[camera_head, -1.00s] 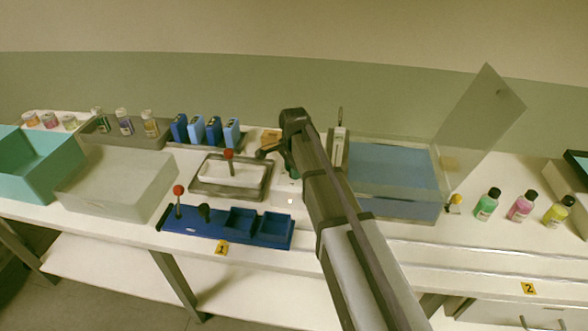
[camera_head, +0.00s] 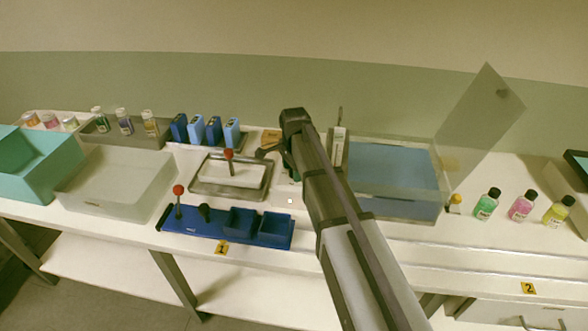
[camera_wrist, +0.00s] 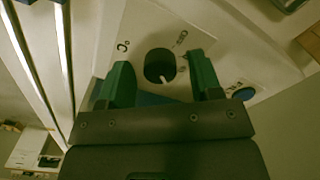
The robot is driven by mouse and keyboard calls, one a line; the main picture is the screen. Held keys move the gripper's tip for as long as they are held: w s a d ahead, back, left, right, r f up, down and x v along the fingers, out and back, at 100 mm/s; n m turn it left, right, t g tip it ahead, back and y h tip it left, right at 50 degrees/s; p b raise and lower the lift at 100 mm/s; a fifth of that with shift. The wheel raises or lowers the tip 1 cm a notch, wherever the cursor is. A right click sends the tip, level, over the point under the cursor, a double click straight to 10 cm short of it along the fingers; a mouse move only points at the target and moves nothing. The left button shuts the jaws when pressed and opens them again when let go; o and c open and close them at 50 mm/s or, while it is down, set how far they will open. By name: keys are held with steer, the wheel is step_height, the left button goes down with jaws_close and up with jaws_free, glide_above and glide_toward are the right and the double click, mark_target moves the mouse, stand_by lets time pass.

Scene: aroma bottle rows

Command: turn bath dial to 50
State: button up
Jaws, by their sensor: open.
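The black round bath dial (camera_wrist: 159,65) shows in the wrist view on a white panel, with a pale pointer mark at its lower right edge. The water bath (camera_head: 392,168), a clear tank with blue inside, stands right of my arm in the head view. There the dial is hidden, and only a little of my gripper (camera_head: 289,168) shows.
The bath's clear lid (camera_head: 487,125) stands raised at its right. Bottles (camera_head: 522,206) stand farther right. Left of my arm are a metal tray (camera_head: 231,176) with a red-knobbed lever, a blue stand (camera_head: 225,227) and several blue boxes (camera_head: 205,130).

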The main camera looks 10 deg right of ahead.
steer(key=shift+r, duration=0.1)
step_height(320, 180, up, 11)
steer(key=p, duration=1.1)
steer(key=shift+f, duration=0.2)
